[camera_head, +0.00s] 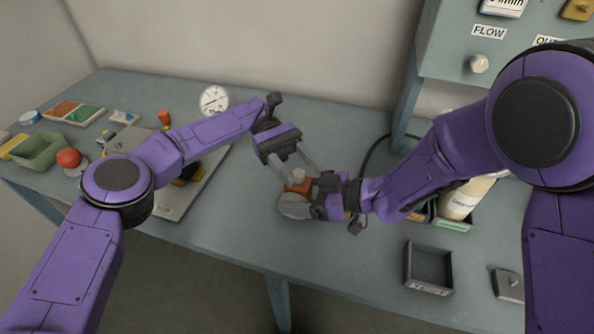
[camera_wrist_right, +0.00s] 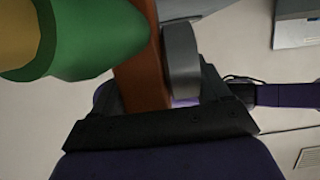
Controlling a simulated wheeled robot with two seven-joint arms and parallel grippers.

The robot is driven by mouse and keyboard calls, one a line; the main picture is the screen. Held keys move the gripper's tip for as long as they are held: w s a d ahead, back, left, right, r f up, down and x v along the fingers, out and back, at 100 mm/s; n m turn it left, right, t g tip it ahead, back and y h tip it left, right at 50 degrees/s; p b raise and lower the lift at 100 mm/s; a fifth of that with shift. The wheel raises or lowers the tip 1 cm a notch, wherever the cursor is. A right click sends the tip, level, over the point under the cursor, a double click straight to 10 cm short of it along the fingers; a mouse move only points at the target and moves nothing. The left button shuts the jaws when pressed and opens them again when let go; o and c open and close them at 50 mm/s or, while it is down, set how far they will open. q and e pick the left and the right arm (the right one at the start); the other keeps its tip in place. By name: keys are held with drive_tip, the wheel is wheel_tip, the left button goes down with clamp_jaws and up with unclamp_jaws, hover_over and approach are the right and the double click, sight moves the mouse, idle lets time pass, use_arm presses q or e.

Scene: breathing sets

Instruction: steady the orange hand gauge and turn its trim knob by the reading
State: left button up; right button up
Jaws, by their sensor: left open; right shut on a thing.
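The orange hand gauge (camera_head: 297,187) is mid-table in the head view, with a pale knob (camera_head: 299,174) on top. Its dial reading cannot be made out. My right gripper (camera_head: 318,195) comes from the right and is shut on the orange body. In the right wrist view an orange-brown body (camera_wrist_right: 143,80) shows between the jaws, beside a grey rounded part (camera_wrist_right: 180,60). My left gripper (camera_head: 300,170) points down from behind, open, its fingers around the knob; contact cannot be told. A grey rounded piece (camera_head: 293,210) sits just below the gauge.
A white round dial (camera_head: 214,99) stands at the back. A grey board (camera_head: 180,203) and green bin (camera_head: 40,150) lie left. A dark open tray (camera_head: 428,268) and labelled bottle (camera_head: 462,200) are right. A green-and-yellow object (camera_wrist_right: 85,35) fills the wrist view's upper left.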

use_arm(q)
drive_tip(key=shift+o, duration=0.2)
wheel_tip(320, 180, up, 9)
drive_tip(key=shift+f, duration=0.2)
drive_tip(key=w+d+r+n+t+h, duration=0.35)
drive_tip(key=r+h, duration=0.25)
drive_tip(key=r, duration=0.5)
drive_tip(key=w+d+r+n+t+h, duration=0.2)
drive_tip(key=d+r+n+h, duration=0.3)
drive_tip(key=r, duration=0.5)
drive_tip(key=w+d+r+n+t+h, duration=0.1)
drive_tip(key=w+r+n+t+h, duration=0.3)
drive_tip(key=w+n+t, duration=0.75)
drive_tip(key=w+a+f+n+t+y, duration=0.25)
drive_tip(key=w+n+t+y, duration=0.55)
drive_tip(key=n+t, duration=0.4)
drive_tip(key=w+a+f+n+t+y, duration=0.1)
drive_tip(key=w+a+f+n+y, duration=0.2)
drive_tip(key=y, duration=0.4)
drive_tip(key=n+g+y, duration=0.1)
drive_tip(key=g+y, duration=0.6)
drive_tip(key=g, duration=1.2)
approach(297, 173)
drive_tip(key=x, duration=0.8)
drive_tip(key=shift+f, duration=0.1)
